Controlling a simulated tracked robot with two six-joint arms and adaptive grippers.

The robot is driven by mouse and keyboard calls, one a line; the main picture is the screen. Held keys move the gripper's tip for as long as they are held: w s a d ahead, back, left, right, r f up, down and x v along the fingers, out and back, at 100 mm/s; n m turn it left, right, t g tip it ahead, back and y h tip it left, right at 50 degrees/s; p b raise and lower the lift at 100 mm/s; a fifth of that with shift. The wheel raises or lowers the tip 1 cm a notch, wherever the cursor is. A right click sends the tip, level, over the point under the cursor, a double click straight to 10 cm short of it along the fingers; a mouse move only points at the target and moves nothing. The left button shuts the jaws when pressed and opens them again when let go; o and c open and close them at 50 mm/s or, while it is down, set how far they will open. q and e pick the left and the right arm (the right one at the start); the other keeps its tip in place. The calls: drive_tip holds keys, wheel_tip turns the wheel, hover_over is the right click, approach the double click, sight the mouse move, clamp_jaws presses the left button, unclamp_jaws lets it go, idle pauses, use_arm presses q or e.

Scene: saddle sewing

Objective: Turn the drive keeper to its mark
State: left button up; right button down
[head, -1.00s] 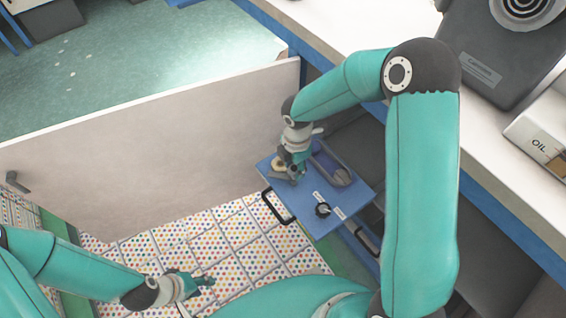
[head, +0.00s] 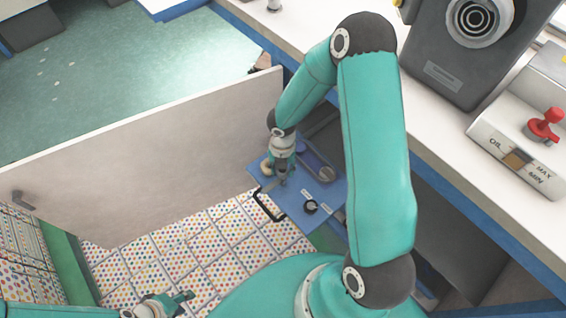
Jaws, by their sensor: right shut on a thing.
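A blue panel (head: 294,203) with a black handle stands out beside the white door. On it is a black knob (head: 311,207) with small white labels beside it; I cannot tell if this is the drive keeper. My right gripper (head: 281,178) points down at the panel's left part, apart from the black knob. It is shut on a small part that its fingers mostly hide. A tan round piece (head: 266,168) shows just left of it. My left gripper (head: 184,301) is open and empty over the dotted floor, near the bottom edge.
An open white door (head: 150,155) stands left of the panel. A white bench top (head: 440,165) runs along the right, with a dark machine (head: 445,60) and an oil unit (head: 520,150) with a red knob. The dotted floor (head: 200,240) is clear.

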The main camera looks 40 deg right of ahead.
drive_tip(key=shift+n, duration=0.3)
drive_tip(key=c, duration=0.7)
unclamp_jaws()
drive_tip(key=shift+w, duration=0.1)
drive_tip(key=shift+o, duration=0.2)
wheel_tip(320, 180, up, 12)
